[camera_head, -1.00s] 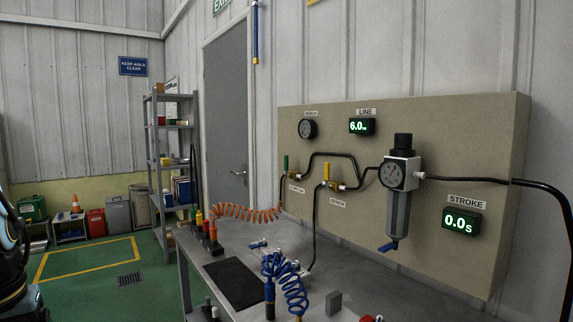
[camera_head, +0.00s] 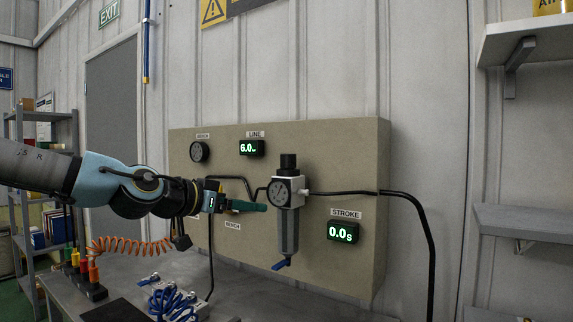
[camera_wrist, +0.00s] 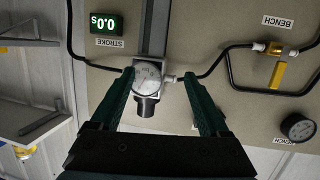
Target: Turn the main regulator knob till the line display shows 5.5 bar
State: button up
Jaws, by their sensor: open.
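The main regulator (camera_head: 287,215) is on the beige panel, with a black knob (camera_head: 288,162) on top and a round gauge (camera_head: 279,192) on its front. The line display (camera_head: 252,147) reads 6.0 in green. My gripper (camera_head: 262,207) is left of the regulator, in front of the panel, pointing right. In the wrist view my gripper (camera_wrist: 163,78) is open, its two green fingers spread with the regulator gauge (camera_wrist: 147,78) and the knob (camera_wrist: 147,106) showing between them, upside down. I cannot tell how far the fingers are from the knob; no contact shows.
The stroke display (camera_head: 342,232) reads 0.0 s. A bench gauge (camera_head: 199,151) is at the panel's upper left. Black hoses (camera_head: 425,240) run to the right. Shelves (camera_head: 530,220) are at the right.

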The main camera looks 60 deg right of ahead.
aim_at(283, 158)
notch_tip(283, 158, up, 10)
jog(key=s+d+g+h, duration=0.1)
jog(key=s+d+h, duration=0.1)
jog(key=h, duration=0.1)
jog(key=shift+m, duration=0.3)
jog(key=p+x, duration=0.4)
jog(key=x, duration=0.5)
jog(key=shift+d+f+p, duration=0.1)
jog(key=shift+d+p, duration=0.1)
jog(key=shift+p, duration=0.15)
jog(key=shift+s+d+f, duration=0.1)
jog(key=shift+d, duration=0.25)
grip_shut()
